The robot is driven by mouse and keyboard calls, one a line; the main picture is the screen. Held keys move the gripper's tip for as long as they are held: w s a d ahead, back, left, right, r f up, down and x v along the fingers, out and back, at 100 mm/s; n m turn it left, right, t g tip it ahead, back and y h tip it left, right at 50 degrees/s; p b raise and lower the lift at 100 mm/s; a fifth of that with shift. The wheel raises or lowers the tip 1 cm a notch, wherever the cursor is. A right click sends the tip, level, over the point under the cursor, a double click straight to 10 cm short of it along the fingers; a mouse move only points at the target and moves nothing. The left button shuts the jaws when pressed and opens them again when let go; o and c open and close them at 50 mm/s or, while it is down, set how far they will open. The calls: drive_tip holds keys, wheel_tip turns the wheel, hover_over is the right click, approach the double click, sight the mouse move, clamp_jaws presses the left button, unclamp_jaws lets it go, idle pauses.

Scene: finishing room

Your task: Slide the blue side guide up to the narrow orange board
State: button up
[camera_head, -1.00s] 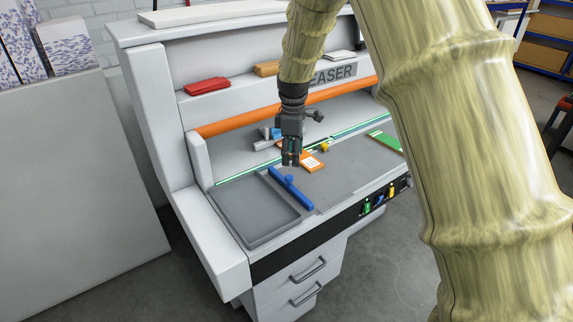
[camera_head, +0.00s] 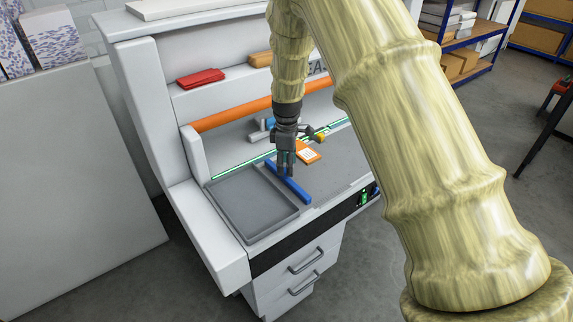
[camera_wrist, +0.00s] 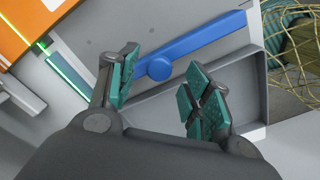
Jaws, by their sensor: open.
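The blue side guide (camera_head: 291,185) is a long bar lying on the grey bed of the machine, along the right side of a grey tray. In the wrist view the blue guide (camera_wrist: 195,44) shows a round knob (camera_wrist: 159,67) on its side. The narrow orange board (camera_head: 308,152) with a white label lies flat to the right of the guide, with a gap between them. In the wrist view an orange surface (camera_wrist: 18,32) fills the upper left corner. My gripper (camera_head: 287,171) is over the guide and hides its knob. Its teal-padded fingers (camera_wrist: 158,88) are apart, one on either side of the knob, with nothing between them.
The grey tray (camera_head: 229,207) is left of the guide. A green light line (camera_head: 232,175) runs along the back of the bed. A yellow piece (camera_head: 318,137) and grey-blue parts (camera_head: 262,127) lie behind. An orange bar (camera_head: 230,116) crosses above.

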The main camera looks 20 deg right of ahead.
drive_tip(key=shift+w+f, duration=0.1)
drive_tip(key=shift+f, duration=0.85)
drive_tip(key=shift+c, duration=0.2)
clamp_jaws()
